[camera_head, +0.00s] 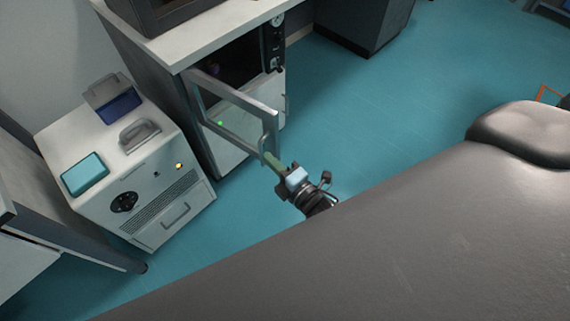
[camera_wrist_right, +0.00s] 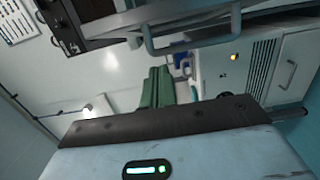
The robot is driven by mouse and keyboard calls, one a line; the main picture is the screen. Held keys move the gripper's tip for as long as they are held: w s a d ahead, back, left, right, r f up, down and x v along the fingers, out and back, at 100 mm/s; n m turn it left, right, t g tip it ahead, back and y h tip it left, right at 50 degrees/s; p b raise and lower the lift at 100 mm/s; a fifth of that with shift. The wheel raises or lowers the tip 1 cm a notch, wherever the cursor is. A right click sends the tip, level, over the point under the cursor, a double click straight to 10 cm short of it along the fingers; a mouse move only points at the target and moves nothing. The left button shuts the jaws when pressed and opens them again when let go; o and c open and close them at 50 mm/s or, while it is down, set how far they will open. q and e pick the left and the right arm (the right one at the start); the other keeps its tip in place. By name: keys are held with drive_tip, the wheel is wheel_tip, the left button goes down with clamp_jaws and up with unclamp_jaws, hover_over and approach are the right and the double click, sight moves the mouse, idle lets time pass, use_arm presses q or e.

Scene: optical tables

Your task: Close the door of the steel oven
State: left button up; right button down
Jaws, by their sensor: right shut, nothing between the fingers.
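The steel oven (camera_head: 234,58) stands under a white counter in the head view, with a dark interior and a control panel on its right side. Its framed glass door (camera_head: 228,128) stands open, swung out into the room. A bar handle (camera_head: 265,140) is on the door's free edge; it also shows in the wrist view (camera_wrist_right: 192,50). My right gripper (camera_head: 270,160) is shut and empty, its green fingers close to the handle's lower end. In the wrist view the closed fingers (camera_wrist_right: 156,87) point toward the handle; I cannot tell whether they touch it. My left gripper is out of view.
A white boxy machine (camera_head: 160,205) with a black dial stands left of the oven. A teal box (camera_head: 85,174) and a blue open container (camera_head: 119,106) sit on it. A dark cabinet (camera_head: 362,25) stands behind. The teal floor (camera_head: 400,100) to the right is clear.

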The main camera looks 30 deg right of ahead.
sight(276, 146)
drive_tip(key=shift+w+d+p, duration=0.15)
drive_tip(key=shift+w+d, duration=0.6)
drive_tip(key=shift+w, duration=0.25)
drive_tip(key=shift+w+d+p, duration=0.15)
drive_tip(key=shift+w+d, duration=0.55)
drive_tip(key=shift+w, duration=0.3)
drive_tip(key=shift+d, duration=0.15)
